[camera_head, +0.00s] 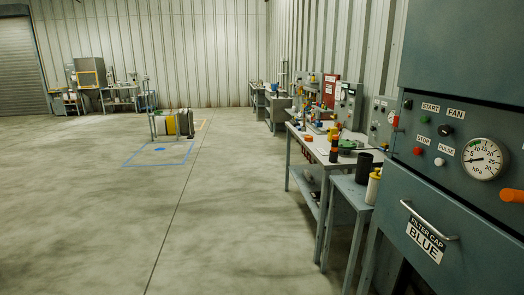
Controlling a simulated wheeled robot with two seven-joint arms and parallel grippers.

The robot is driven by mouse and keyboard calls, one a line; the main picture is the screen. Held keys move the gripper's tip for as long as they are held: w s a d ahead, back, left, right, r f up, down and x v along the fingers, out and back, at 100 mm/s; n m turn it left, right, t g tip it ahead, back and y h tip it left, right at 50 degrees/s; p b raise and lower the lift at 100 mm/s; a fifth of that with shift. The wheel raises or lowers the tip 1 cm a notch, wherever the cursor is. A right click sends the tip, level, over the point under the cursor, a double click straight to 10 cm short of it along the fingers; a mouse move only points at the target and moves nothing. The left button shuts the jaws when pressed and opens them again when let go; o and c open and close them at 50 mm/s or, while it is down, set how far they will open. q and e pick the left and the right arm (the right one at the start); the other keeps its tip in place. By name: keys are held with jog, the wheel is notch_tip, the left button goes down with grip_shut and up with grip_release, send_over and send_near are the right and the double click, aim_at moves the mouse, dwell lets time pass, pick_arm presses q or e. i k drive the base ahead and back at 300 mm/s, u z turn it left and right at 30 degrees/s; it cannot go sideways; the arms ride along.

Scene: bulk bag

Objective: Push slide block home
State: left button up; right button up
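I cannot pick out a slide block for certain in the head view. Small coloured parts are crowded on a long workbench (318,150) right of centre, too small to tell apart. An orange grip-like piece (512,195) sticks out at the right edge, on the front of a grey-green machine cabinet (390,200); it is cut off by the frame. Neither of my grippers is in view.
The cabinet carries buttons, a round gauge (484,159) and a handled drawer labelled FILTER CAP BLUE (426,240). A small side table (350,190) holds a dark cup (364,167) and a pale bottle (373,187). The concrete floor at left is open; a cart (171,123) stands farther back.

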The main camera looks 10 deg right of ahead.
aim_at(318, 123)
jog(key=i, duration=1.8)
jog(key=z, duration=0.3)
jog(key=i, duration=2.35)
jog(key=z, duration=0.3)
jog(key=i, duration=1.1)
jog(key=z, duration=0.15)
